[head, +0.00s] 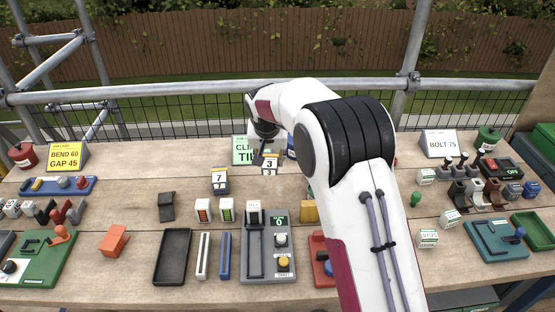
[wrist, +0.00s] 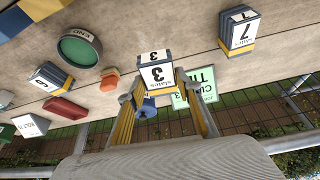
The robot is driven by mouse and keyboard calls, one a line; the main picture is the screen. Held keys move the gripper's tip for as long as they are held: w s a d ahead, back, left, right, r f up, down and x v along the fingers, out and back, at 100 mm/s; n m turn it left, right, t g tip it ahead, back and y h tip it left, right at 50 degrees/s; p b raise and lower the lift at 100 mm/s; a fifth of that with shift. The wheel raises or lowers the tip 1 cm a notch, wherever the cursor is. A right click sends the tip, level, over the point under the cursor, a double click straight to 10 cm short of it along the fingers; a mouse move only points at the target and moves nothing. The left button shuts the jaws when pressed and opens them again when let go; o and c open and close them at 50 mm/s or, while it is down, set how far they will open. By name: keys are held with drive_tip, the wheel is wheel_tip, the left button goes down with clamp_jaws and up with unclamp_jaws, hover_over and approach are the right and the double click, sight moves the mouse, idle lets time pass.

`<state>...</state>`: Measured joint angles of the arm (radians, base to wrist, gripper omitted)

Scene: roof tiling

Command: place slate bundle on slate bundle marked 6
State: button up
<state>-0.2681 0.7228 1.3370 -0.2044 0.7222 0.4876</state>
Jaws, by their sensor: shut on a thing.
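My gripper (wrist: 160,95) is shut on a slate bundle marked 3 (wrist: 155,74), which sits between its two yellowish fingers. In the head view the bundle marked 3 (head: 269,164) shows at the end of my arm, near the back of the bench. The slate bundle that appears marked 6 (wrist: 50,76) stands to the left of the held one in the wrist view, apart from it. My arm hides it in the head view. Whether the held bundle touches the bench is hard to tell.
A slate bundle marked 7 (head: 220,181) stands left of my gripper. A green sign (wrist: 196,92) is close behind the held bundle. In the wrist view an orange block (wrist: 109,79), a round green container (wrist: 80,47) and a red block (wrist: 65,108) lie around the 6 bundle.

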drive_tip(key=d+r+m, duration=0.1)
drive_tip(key=d+r, duration=0.1)
drive_tip(key=d, duration=1.2)
drive_tip(key=d+r+m+h, duration=0.1)
drive_tip(key=d+r+m, duration=0.1)
drive_tip(key=d, duration=1.2)
drive_tip(key=shift+r+m, duration=0.3)
drive_tip(key=shift+r, duration=0.25)
drive_tip(key=shift+a+g, duration=0.1)
drive_tip(key=shift+g, duration=0.2)
drive_tip(key=shift+f, duration=2.5)
drive_tip(key=shift+f, duration=2.5)
drive_tip(key=shift+f, duration=0.1)
